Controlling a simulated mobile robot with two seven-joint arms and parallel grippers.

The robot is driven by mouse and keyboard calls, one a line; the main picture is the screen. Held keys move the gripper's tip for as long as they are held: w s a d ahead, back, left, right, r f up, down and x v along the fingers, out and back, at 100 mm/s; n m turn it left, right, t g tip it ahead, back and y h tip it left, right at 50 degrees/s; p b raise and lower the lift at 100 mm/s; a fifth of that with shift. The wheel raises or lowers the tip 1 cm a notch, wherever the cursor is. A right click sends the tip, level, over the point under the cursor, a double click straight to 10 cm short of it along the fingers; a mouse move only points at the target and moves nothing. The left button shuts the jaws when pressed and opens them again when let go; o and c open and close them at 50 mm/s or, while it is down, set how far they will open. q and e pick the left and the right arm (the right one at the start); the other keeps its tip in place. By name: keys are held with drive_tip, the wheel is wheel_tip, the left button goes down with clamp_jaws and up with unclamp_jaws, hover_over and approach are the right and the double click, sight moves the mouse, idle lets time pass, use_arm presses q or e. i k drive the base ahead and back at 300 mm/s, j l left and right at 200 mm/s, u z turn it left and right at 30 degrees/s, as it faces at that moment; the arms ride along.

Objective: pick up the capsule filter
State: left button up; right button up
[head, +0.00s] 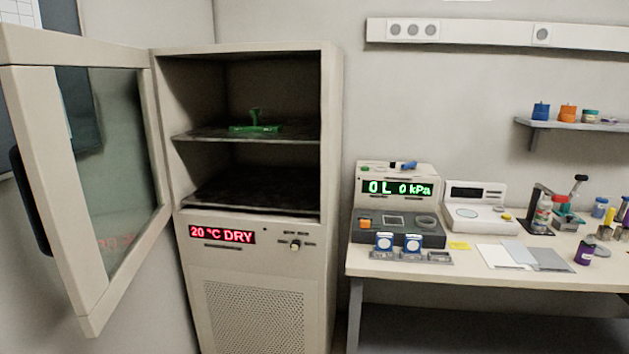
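No thing here can be told for certain as the capsule filter. A small blue and dark cylindrical piece (408,166) lies on top of the display unit (397,188), which reads "0L 0kPa"; it may be the filter, but it is too small to be sure. Two blue-and-white pieces (384,242) (413,242) stand upright in a grey rack at the bench's front edge. A green item with an upright stem (256,124) sits on the upper shelf of the open cabinet. Neither of my grippers is in view.
The cabinet (333,150) stands left of the bench, its glazed door (90,300) swung open to the left. The bench (460,270) carries a white instrument (475,205), flat sheets (508,256) and several bottles at right. A wall shelf (570,125) holds small jars.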

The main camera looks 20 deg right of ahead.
sight(584, 253)
drive_tip(key=z, duration=0.3)
drive_tip(key=l+z, duration=0.25)
drive_tip(key=l, duration=0.45)
drive_tip(key=z, duration=1.35)
